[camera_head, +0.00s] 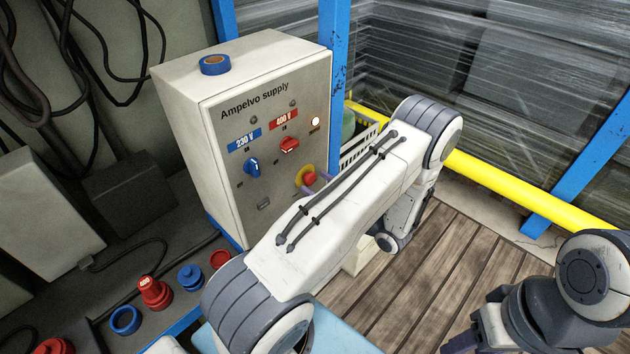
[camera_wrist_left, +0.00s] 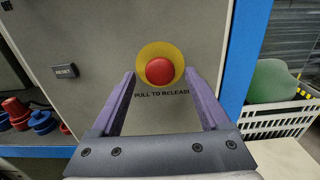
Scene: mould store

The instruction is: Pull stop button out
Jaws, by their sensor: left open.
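The stop button (camera_head: 310,179) is a red mushroom head on a round yellow plate, low on the right of the front of the grey "Ampelvo supply" cabinet (camera_head: 280,110). In the left wrist view the red button (camera_wrist_left: 159,71) is centred, with "PULL TO RELEASE" printed below it. My left gripper (camera_wrist_left: 160,82) is open, its two purple fingers on either side of the button, with gaps between them and the red head. In the head view my left arm hides most of that gripper. Of my right arm, a purple gripper part (camera_head: 462,343) shows at the bottom edge; its fingertips are not clear.
The cabinet also carries a blue switch (camera_head: 252,167), a red switch (camera_head: 289,145), a lit lamp (camera_head: 315,121) and a reset button (camera_wrist_left: 65,71). A white basket (camera_wrist_left: 282,120) stands to the right. A blue post (camera_wrist_left: 246,60) is beside the cabinet. Plugs (camera_head: 190,277) lie at left.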

